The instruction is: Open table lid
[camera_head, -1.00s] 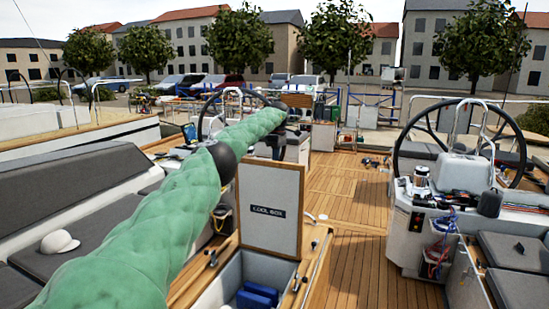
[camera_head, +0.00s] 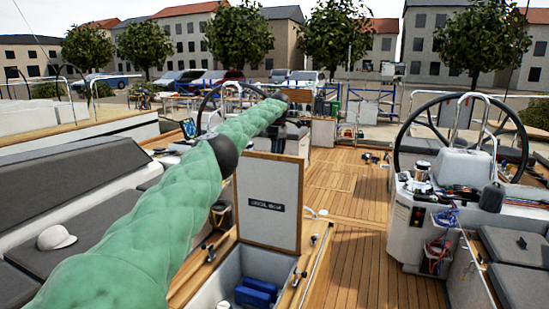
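The lid (camera_head: 269,200) is a pale panel with a wooden edge and a dark label, its lettering too blurred to read now. It stands upright at the back of an open box (camera_head: 221,278) in the lower middle of the view. The box, which seems to be the table, has wooden rims and pale inner walls. Blue blocks (camera_head: 255,293) lie inside it. The near end of the box is cut off by the picture's bottom edge.
A steering wheel and console (camera_head: 425,205) stand at right. A grey bench with a white cap (camera_head: 56,238) is at left. Wooden deck (camera_head: 360,240) right of the box is clear.

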